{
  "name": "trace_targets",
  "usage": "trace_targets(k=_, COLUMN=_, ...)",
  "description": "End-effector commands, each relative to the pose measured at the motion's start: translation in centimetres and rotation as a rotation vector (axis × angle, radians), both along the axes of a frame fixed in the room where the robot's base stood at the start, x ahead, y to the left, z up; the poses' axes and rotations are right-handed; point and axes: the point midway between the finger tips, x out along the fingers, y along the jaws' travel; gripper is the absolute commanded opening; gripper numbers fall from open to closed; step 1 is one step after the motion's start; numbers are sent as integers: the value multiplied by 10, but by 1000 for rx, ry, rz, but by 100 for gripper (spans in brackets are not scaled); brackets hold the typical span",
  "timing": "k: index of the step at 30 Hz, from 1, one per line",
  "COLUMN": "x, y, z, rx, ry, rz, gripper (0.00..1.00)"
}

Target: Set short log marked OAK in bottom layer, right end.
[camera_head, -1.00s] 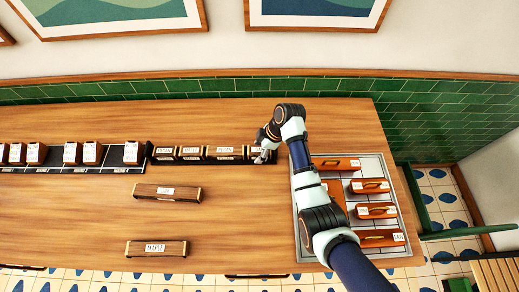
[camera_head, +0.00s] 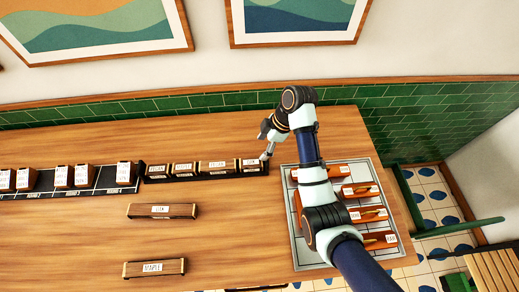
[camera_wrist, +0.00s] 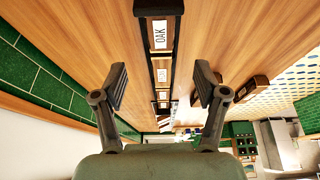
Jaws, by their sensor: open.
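A short dark log marked OAK (camera_wrist: 159,35) sits in the right end of the long black rack (camera_wrist: 174,75), shown at the top of the wrist view. In the head view this end log (camera_head: 251,163) stands in line with several other short logs in the rack. My gripper (camera_head: 266,154) is close above and beside that right end. In the wrist view its two fingers (camera_wrist: 160,88) are spread wide on either side of the rack line, with nothing between them. The gripper is open and apart from the OAK log.
Two longer logs lie loose on the wooden table: one (camera_head: 161,211) nearer the rack and one marked MAPLE (camera_head: 154,268) near the front edge. A sectioned black rail (camera_head: 105,179) with upright blocks is at left. A grey tray (camera_head: 300,240) with orange pieces is at right, under my arm.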

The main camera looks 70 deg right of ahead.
Motion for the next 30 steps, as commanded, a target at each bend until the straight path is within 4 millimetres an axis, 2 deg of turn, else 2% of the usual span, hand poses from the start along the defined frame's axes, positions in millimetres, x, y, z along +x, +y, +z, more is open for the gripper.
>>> trace_targets(k=13, x=1, y=1, z=0, rx=-1, ry=0, rz=0, gripper=72)
trace_targets(k=15, x=11, y=9, z=0, rx=-13, ry=-2, rz=-5, gripper=72)
trace_targets(k=17, x=35, y=29, z=2, rx=-44, ry=-9, rz=-22, gripper=72)
trace_targets(k=20, x=95, y=97, z=13, rx=-120, ry=-70, rz=-89, gripper=72)
trace_targets(k=21, x=118, y=135, z=23, rx=-145, ry=-122, rz=-127, gripper=72)
trace_targets(k=23, x=144, y=198, z=42, rx=-162, ry=-223, rz=-184, gripper=72)
trace_targets(k=24, x=154, y=239, z=58, rx=-153, ry=-298, rz=-220, gripper=72)
trace_targets(k=27, x=155, y=330, z=99, rx=-76, ry=-484, rz=-290, gripper=72)
trace_targets(k=30, x=140, y=390, z=135, rx=33, ry=-620, rz=-333, gripper=72)
